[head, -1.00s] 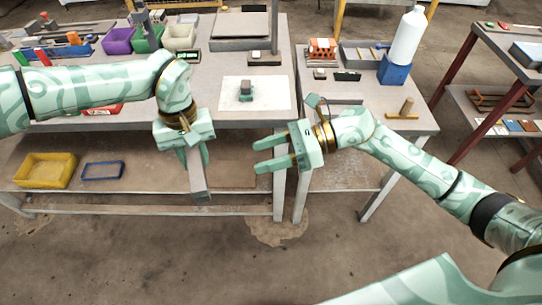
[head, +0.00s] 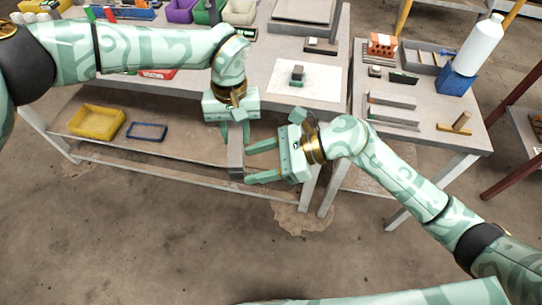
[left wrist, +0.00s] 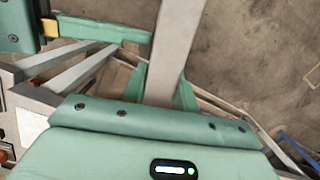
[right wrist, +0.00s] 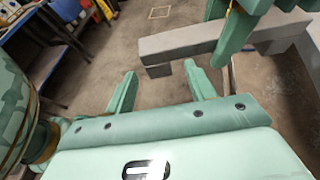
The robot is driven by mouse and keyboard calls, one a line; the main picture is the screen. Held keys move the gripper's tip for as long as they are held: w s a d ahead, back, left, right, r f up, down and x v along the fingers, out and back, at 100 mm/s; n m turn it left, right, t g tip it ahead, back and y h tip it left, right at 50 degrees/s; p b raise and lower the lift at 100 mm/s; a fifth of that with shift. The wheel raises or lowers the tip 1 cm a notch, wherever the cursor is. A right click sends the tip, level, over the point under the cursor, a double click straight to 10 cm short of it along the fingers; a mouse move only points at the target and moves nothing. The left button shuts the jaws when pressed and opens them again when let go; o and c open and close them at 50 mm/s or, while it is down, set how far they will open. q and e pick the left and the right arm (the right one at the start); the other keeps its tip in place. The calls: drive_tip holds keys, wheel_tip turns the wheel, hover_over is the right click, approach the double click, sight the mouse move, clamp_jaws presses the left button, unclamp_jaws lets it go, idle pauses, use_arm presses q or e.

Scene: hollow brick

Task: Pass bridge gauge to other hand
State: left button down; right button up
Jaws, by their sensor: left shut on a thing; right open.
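The bridge gauge is a long grey bar (head: 236,162) hanging down from my left gripper (head: 235,130), which is shut on it. In the left wrist view the gauge (left wrist: 178,40) extends away between the fingers. In the right wrist view the gauge (right wrist: 185,41) lies crosswise beyond my right fingertips, with a short foot at its near end. My right gripper (head: 248,164) is open and empty, its fingers pointing left at the gauge's lower part. In the right wrist view its fingertips (right wrist: 160,74) appear just short of the bar; contact is unclear. A right finger (left wrist: 100,28) shows in the left wrist view.
Behind the grippers stands a workbench with a white sheet (head: 325,82) bearing a small grey-green block (head: 297,76). A yellow bin (head: 96,121) and a blue tray (head: 147,131) sit on the lower shelf. The floor in front is clear.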

use_arm(q)
drive_tip(key=shift+s+d+r, duration=0.15)
drive_tip(key=shift+d+r, duration=0.1)
drive_tip(key=shift+d, duration=0.2)
use_arm(e)
drive_tip(key=shift+s+a, duration=0.2)
drive_tip(key=shift+a, duration=0.1)
drive_tip(key=shift+c, duration=0.7)
drive_tip(key=c, duration=1)
use_arm(q)
drive_tip(key=c, duration=1)
unclamp_jaws()
drive_tip(key=shift+a+f, duration=0.1)
drive_tip(key=shift+a, duration=0.05)
use_arm(e)
drive_tip(key=shift+w+d, duration=0.1)
clamp_jaws()
